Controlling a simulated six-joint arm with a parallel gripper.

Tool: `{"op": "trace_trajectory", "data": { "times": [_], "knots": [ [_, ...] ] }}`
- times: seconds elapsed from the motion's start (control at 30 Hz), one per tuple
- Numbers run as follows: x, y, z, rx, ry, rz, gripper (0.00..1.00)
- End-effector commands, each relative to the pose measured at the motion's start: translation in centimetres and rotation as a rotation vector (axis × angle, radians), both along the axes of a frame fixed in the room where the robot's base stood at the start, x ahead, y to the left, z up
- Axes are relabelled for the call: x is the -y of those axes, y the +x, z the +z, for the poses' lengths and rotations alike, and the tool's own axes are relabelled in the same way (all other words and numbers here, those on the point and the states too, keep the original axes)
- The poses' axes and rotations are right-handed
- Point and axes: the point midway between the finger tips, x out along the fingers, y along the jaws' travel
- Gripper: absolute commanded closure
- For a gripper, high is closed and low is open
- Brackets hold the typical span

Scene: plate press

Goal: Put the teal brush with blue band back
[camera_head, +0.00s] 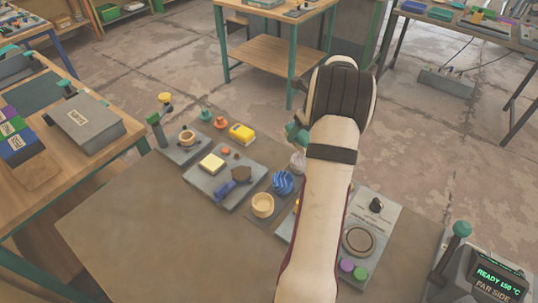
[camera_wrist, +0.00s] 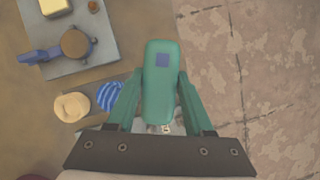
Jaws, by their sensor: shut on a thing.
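The teal brush (camera_wrist: 161,110) with a blue square (camera_wrist: 162,61) on it is in my gripper (camera_wrist: 160,88) in the wrist view. The two teal fingers are shut on its sides. It is above the edge of the table, with the floor to the right. In the head view a bit of teal (camera_head: 297,134) shows left of my arm, but I cannot tell whether it is brush or finger. My arm hides most of the gripper there. I cannot make out a holder for the brush.
A blue striped bowl (camera_head: 283,183) and a tan bowl (camera_head: 263,205) stand left of my arm. A grey tray (camera_head: 207,190) holds a yellow block and a blue-handled tool. A panel with a round plate (camera_head: 358,240) is at right. The brown tabletop (camera_head: 130,225) at front left is clear.

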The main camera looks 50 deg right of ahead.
Motion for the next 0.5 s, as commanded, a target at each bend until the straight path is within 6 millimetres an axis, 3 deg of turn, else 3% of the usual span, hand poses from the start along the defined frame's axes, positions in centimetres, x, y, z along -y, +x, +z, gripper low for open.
{"op": "trace_trajectory", "data": {
  "times": [0.07,0.17,0.4,0.5],
  "knots": [
    [1.3,-1.1,-0.2,-0.001,0.000,-0.036,0.93],
    [1.7,-0.2,-1.1,-0.002,0.002,-0.049,0.93],
    [0.7,7.0,-5.5,-0.002,0.002,-0.047,0.93],
    [0.5,9.0,-6.6,-0.001,0.000,-0.048,0.93]
  ]
}}
